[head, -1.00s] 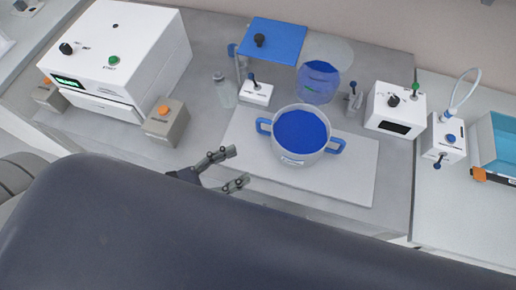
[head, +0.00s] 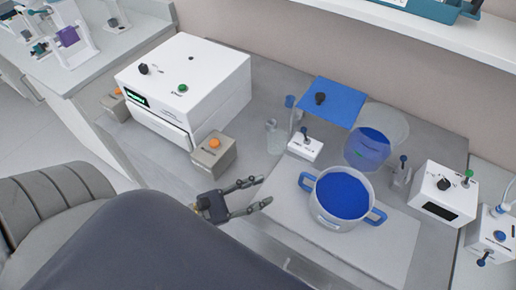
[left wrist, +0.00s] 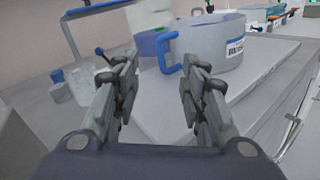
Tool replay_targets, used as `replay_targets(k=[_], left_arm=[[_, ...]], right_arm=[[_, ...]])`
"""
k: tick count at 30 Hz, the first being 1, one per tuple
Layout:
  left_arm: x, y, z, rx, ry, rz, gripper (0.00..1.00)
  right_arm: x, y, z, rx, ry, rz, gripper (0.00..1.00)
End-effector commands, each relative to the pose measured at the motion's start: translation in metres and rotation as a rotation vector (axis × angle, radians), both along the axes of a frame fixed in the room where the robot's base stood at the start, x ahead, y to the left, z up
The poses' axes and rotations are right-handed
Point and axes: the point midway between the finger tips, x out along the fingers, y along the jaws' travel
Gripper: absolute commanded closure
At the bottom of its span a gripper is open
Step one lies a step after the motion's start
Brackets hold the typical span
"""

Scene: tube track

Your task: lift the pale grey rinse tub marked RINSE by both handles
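The pale grey rinse tub (head: 328,211) stands upright on a light board, with blue contents and two blue handles. Its left handle (head: 307,181) and right handle (head: 377,217) are both free. My left gripper (head: 262,192) is open and empty, a short way left of the left handle and apart from it. In the left wrist view the tub (left wrist: 215,45) lies beyond my open fingers (left wrist: 158,80), with the near blue handle (left wrist: 168,55) ahead between the fingertips. Part of the tub's label shows there. My right gripper is not in view.
The light board (head: 385,240) has bare room around the tub. Behind it are a small white switch box (head: 305,149), a clear vessel with blue contents (head: 366,150) and a blue plate (head: 331,102). A grey box with an orange button (head: 213,156) stands left of my gripper.

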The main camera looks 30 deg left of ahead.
Motion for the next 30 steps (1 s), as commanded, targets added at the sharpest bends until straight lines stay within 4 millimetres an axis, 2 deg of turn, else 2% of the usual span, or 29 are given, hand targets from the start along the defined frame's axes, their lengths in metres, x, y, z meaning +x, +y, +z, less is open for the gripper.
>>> replay_targets(k=[9, 16, 21, 30], left_arm=[[0.048, -0.035, 0.002, -0.002, -0.004, -0.003, 0.6], [0.077, -0.055, 0.001, -0.001, -0.002, -0.003, 0.6], [0.087, -0.063, 0.001, -0.002, -0.001, -0.002, 0.6], [0.089, -0.065, 0.001, -0.002, 0.001, -0.002, 0.6]], right_arm=[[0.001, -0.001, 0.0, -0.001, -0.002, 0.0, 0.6], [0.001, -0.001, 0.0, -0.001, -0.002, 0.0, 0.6], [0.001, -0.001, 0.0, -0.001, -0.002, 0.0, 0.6], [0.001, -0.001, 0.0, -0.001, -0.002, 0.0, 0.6]])
